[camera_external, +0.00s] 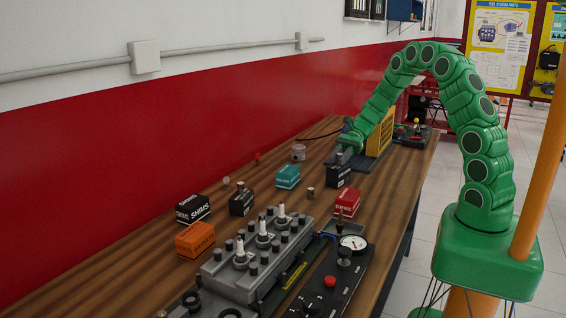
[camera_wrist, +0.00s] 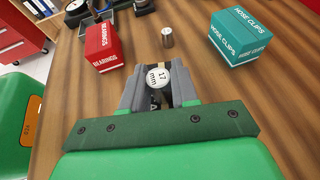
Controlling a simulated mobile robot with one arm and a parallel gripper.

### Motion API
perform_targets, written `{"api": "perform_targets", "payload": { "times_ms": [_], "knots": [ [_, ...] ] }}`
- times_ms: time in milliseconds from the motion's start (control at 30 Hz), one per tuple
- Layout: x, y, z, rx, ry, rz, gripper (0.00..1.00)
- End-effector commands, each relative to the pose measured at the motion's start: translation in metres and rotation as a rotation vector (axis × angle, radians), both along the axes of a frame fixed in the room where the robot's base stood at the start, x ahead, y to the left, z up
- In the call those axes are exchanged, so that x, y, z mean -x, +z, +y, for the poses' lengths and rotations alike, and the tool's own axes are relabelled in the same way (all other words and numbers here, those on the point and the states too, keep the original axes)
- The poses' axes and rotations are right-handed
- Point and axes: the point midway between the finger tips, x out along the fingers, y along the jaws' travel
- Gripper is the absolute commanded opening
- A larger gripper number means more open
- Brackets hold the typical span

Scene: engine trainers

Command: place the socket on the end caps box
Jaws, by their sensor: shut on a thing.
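My gripper (camera_external: 343,155) is shut on a socket marked "17 mm" (camera_wrist: 158,77), whose round pale end shows between the fingers in the wrist view. The gripper (camera_wrist: 158,90) is above or just behind a black box (camera_external: 338,175) with white lettering. That box is mostly hidden under the gripper in the wrist view, where only a dark patch with a white letter shows below the socket. I cannot read "end caps" on any box. I cannot tell whether the socket touches the black box.
A teal hose clips box (camera_wrist: 240,38) and a red bearings box (camera_wrist: 104,47) flank the gripper. A small metal cylinder (camera_wrist: 167,38) stands between them. Other black boxes, an orange box (camera_external: 195,239) and a grey engine block (camera_external: 256,260) occupy the table's nearer part.

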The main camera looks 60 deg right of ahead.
Motion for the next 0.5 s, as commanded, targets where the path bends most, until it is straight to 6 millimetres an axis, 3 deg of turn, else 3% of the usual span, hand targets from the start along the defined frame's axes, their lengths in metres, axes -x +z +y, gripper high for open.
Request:
{"api": "perform_targets", "payload": {
  "times_ms": [300, 333, 467, 500],
  "knots": [
    [0.0000, -0.0028, 0.0000, -0.001, 0.000, 0.001, 0.00],
    [0.0000, -0.0025, -0.0001, 0.000, 0.000, 0.000, 0.33],
    [0.0001, -0.0023, 0.0000, 0.000, 0.000, 0.000, 0.53],
    [0.0002, -0.0024, 0.0000, -0.001, 0.001, 0.001, 0.54]
  ]
}}
